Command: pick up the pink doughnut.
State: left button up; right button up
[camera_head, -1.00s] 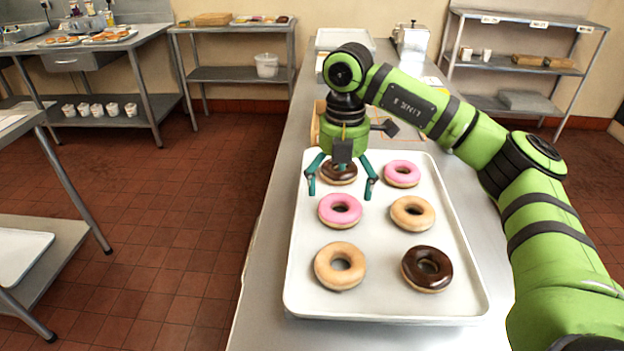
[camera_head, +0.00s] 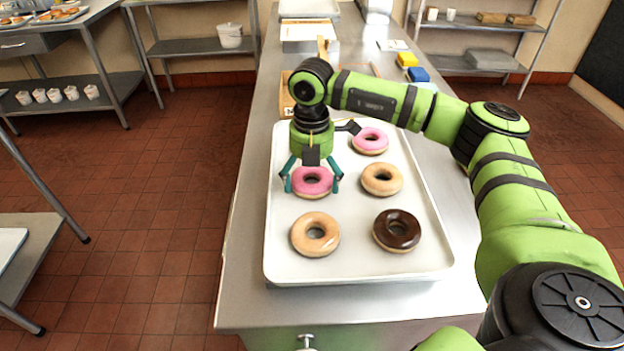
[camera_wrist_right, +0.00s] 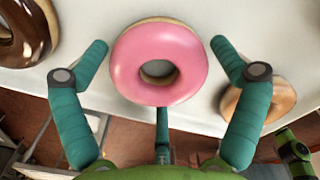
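A pink-glazed doughnut (camera_head: 314,187) lies on the white tray (camera_head: 357,266) in the middle of its left column. It also shows in the right wrist view (camera_wrist_right: 184,79), centred between the fingers. A second pink doughnut (camera_head: 371,140) lies further back on the right. My right gripper (camera_head: 312,184) is open above the nearer pink doughnut, pointing down, with teal fingers spread to either side of it. In the wrist view small gaps show between the side fingers and the doughnut. A third finger is at its lower edge; contact there is unclear. My left gripper is out of view.
On the tray are also a tan doughnut (camera_head: 382,180), another tan one (camera_head: 315,235) and a chocolate one (camera_head: 397,231). Another chocolate doughnut (camera_wrist_right: 22,35) shows in the wrist view. A box, a yellow block (camera_head: 407,59) and a blue block (camera_head: 418,75) are behind the tray.

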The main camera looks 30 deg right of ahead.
jog(key=c, duration=0.4)
jog(key=shift+r, duration=0.1)
